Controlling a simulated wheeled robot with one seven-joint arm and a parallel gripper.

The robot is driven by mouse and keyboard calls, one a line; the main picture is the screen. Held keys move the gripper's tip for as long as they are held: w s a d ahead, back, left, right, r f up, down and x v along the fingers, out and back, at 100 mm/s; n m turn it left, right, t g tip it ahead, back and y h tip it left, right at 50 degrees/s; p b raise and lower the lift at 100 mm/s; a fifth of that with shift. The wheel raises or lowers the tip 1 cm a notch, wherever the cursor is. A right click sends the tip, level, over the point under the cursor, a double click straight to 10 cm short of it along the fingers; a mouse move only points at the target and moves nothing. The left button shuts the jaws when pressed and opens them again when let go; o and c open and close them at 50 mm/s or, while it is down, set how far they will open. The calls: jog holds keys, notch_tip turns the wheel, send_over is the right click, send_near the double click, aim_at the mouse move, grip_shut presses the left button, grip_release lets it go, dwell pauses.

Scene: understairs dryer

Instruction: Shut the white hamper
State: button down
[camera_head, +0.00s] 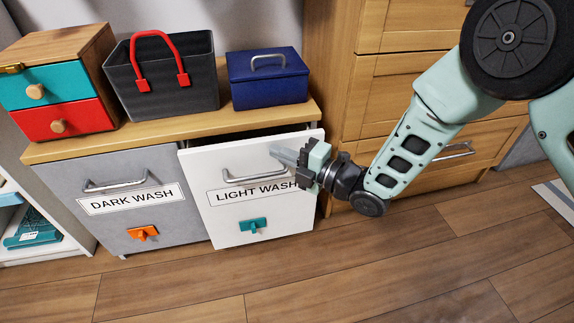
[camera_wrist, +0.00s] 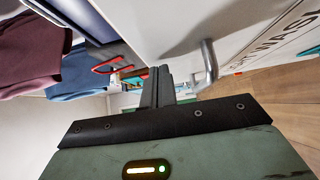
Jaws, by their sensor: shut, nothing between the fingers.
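The white hamper (camera_head: 263,217) is a front labelled LIGHT WASH with a grey bar handle and a teal knob. Its top edge leans out from the cabinet, leaving a dark gap behind, so it stands partly open. My gripper (camera_head: 284,156) is shut and empty, in front of the hamper's upper right part, close to the handle (camera_head: 254,175). In the wrist view the closed fingers (camera_wrist: 160,88) lie beside the handle (camera_wrist: 208,65), near the white front (camera_wrist: 175,22). I cannot tell whether they touch it.
The grey DARK WASH hamper (camera_head: 135,163) is flush at left. On the wooden top (camera_head: 185,128) stand a small drawer box (camera_head: 62,87), a dark basket (camera_head: 163,83) and a blue box (camera_head: 268,78). A wooden drawer unit (camera_head: 405,93) stands right. The floor in front is clear.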

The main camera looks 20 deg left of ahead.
aim_at(288, 143)
dwell(0.3)
jog(key=w+a, duration=0.1)
jog(key=w, duration=0.1)
jog(key=w+a+b, duration=0.1)
jog(key=w, duration=0.1)
jog(key=shift+a, duration=0.2)
jog(key=shift+w+r, duration=0.15)
jog(key=shift+w, duration=0.15)
jog(key=shift+s, duration=0.1)
